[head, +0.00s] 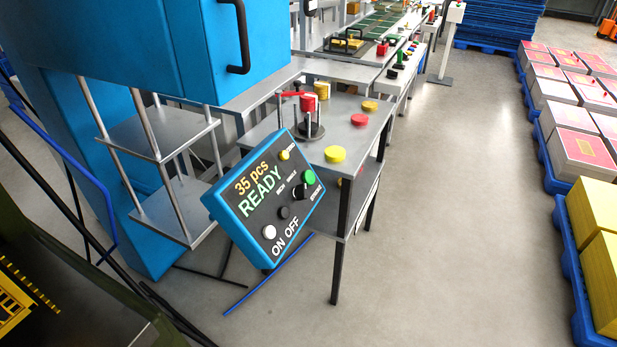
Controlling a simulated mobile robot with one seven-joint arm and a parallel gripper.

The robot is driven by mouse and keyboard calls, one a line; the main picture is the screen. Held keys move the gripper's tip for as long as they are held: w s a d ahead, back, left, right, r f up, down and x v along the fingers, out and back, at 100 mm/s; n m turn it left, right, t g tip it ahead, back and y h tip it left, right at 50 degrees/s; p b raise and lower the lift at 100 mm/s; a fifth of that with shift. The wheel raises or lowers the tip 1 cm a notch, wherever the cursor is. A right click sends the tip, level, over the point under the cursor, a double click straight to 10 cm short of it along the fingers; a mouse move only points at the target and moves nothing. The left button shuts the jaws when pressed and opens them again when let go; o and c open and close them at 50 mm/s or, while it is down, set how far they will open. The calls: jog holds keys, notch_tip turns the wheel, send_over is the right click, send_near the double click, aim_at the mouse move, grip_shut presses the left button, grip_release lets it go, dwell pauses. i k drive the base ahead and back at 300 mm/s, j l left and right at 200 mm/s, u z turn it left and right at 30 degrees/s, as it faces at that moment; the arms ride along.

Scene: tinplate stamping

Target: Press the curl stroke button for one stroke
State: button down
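The control panel (238,222) is a tilted blue box with a black face in the middle of the head view. Its display reads "35 pcs READY" (257,190). A green button (310,177) sits at its right side, beside small lettering that seems to read "STROKE". Nothing covers or touches the green button. A black selector knob (299,192) is just below it. A yellow button (284,155) is at the upper edge, and a dark button (284,212) and a white button (269,232) are lower, near "ON OFF". My gripper is not in view.
A grey bench (357,133) behind the panel carries a red-topped fixture (308,103) and several yellow and red discs. A large blue machine (160,50) stands left. Pallets (566,240) with stacks line the right. Open floor (450,220) lies between bench and pallets.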

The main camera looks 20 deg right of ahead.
aim_at(307, 176)
jog(key=l+z, duration=0.7)
jog(key=z, duration=0.25)
jog(key=i, duration=0.05)
